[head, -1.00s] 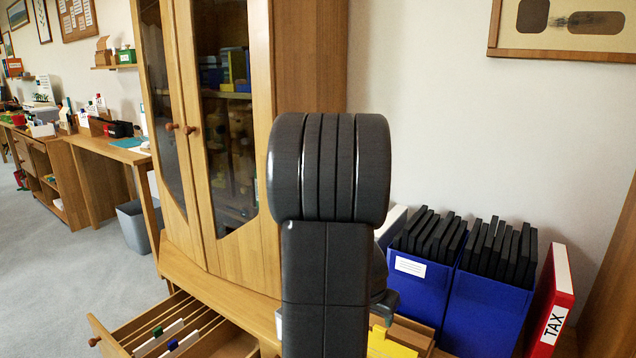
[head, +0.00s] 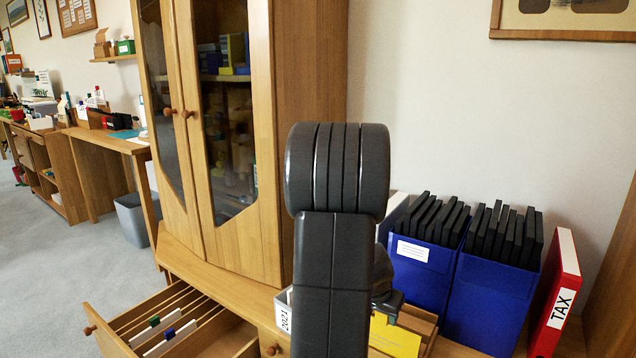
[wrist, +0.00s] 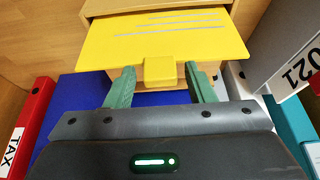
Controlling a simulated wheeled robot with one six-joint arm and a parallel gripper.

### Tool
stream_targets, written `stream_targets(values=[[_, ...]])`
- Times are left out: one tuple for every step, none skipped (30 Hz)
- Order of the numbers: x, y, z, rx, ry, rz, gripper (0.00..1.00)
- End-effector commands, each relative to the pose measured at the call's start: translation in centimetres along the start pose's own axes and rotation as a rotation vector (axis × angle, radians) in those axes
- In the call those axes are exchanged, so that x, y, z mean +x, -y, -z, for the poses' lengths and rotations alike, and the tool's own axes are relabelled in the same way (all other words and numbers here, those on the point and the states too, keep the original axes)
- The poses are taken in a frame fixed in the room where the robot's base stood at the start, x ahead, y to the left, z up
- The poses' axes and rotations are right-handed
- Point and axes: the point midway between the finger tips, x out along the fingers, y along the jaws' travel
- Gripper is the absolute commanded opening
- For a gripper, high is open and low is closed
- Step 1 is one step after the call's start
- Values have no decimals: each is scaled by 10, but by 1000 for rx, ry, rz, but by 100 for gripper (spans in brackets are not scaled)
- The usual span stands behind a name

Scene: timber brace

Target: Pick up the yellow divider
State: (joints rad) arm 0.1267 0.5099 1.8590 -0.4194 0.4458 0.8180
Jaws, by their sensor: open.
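The yellow divider (wrist: 165,38) is a flat yellow sheet with a small tab and grey lines. In the wrist view it sits at a wooden box, its tab (wrist: 159,70) pointing toward me. My gripper (wrist: 160,78) is open, its two green fingers on either side of the tab, with gaps visible on both sides. Whether the fingers touch the sheet I cannot tell. In the head view the divider (head: 394,338) shows at the lower right of my arm, partly hidden by the arm, and the gripper's fingers are hidden there.
Blue file boxes (head: 490,300) with black folders and a red TAX binder (head: 556,295) stand right of the divider. A 2021 binder (wrist: 290,65) is close on the right in the wrist view. An open drawer (head: 190,325) with dividers is at lower left. A glazed cabinet (head: 225,120) stands behind.

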Motion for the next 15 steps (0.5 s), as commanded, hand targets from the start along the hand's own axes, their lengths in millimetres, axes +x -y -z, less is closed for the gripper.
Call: stream_targets(values=[[0,0,0,0,0,0,49],[0,0,0,0,0,0,49],[0,0,0,0,0,0,43],[0,0,0,0,0,0,37],[0,0,0,0,0,0,31],[0,0,0,0,0,0,24],[0,0,0,0,0,0,18],[0,0,0,0,0,0,12],[0,0,0,0,0,0,4],[0,0,0,0,0,0,0],[0,0,0,0,0,0,0],[0,0,0,0,0,0,0],[0,0,0,0,0,0,0],[0,0,0,0,0,0,0],[-1,0,0,0,0,0,0]])
